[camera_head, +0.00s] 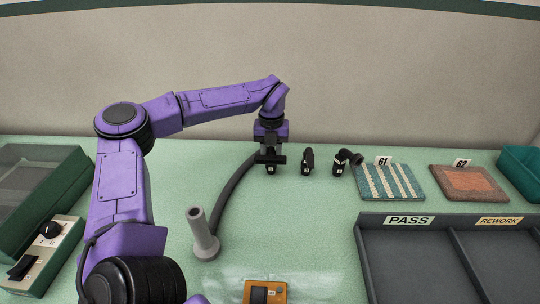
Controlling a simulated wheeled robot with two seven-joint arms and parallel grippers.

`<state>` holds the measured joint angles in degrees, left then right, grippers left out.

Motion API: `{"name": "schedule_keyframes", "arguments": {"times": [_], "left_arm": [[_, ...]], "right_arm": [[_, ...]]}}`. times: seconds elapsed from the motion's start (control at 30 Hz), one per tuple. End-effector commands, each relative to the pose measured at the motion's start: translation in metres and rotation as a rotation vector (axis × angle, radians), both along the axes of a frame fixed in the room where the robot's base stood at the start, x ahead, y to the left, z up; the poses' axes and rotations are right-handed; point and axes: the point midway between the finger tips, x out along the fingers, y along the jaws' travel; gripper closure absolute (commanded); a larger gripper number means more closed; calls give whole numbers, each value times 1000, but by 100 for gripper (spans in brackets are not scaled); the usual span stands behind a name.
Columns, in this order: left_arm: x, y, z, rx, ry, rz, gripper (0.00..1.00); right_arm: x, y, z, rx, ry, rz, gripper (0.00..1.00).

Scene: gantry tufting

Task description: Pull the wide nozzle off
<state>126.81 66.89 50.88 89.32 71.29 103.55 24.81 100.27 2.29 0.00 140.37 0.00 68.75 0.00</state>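My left arm reaches in from the left. Its gripper (270,160) points down at the back of the green table, at the left end of a row of small black nozzles. A dark piece with a white tag (271,170) shows just below the fingers; I cannot tell whether it is the wide nozzle or whether the fingers grip it. A slim black nozzle (308,160) stands to the right, and a bent black nozzle (347,160) beyond it. My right gripper is out of view.
Sample 61 (392,182), sample 62 (470,183) and the PASS/REWORK tray (398,235) are at right. A control box (45,250) is left; an orange block (281,292) is at front. The table centre right is clear.

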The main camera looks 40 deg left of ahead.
Motion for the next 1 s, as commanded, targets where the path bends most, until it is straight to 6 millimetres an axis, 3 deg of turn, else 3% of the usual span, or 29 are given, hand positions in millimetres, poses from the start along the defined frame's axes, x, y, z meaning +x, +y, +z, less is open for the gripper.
{"name": "schedule_keyframes", "arguments": {"times": [0.03,0.07,0.1,1.0], "left_arm": [[0,0,0,0,0,0,88],[0,0,0,0,0,0,98],[0,0,0,0,0,0,100],[0,0,32,1,-2,0,100]], "right_arm": [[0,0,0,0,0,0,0],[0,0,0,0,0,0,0],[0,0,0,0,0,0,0],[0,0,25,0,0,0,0]]}}
